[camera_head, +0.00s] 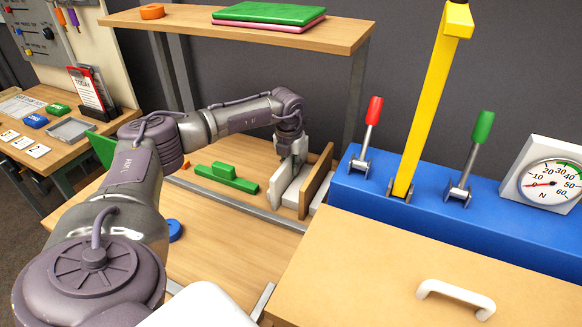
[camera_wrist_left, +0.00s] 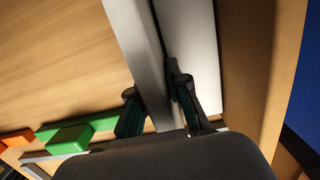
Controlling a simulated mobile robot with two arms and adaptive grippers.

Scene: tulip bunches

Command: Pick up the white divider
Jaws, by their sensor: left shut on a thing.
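The white divider (camera_head: 278,187) is an upright white panel at the right end of the wooden shelf surface in the head view. My left gripper (camera_head: 291,155) reaches down onto its top edge from above. In the left wrist view my left gripper (camera_wrist_left: 156,98) has one finger on each side of the divider (camera_wrist_left: 136,45) and is shut on it. The divider's lower part runs out of the wrist picture. Whether its base touches the surface I cannot tell. My right gripper is in neither view.
Another white piece (camera_wrist_left: 192,50) and an upright wooden panel (camera_head: 319,180) stand close on the right. Green blocks (camera_head: 227,178) lie to the left. An upper shelf (camera_head: 190,22) is above and behind. A blue lever console (camera_head: 400,205) stands right.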

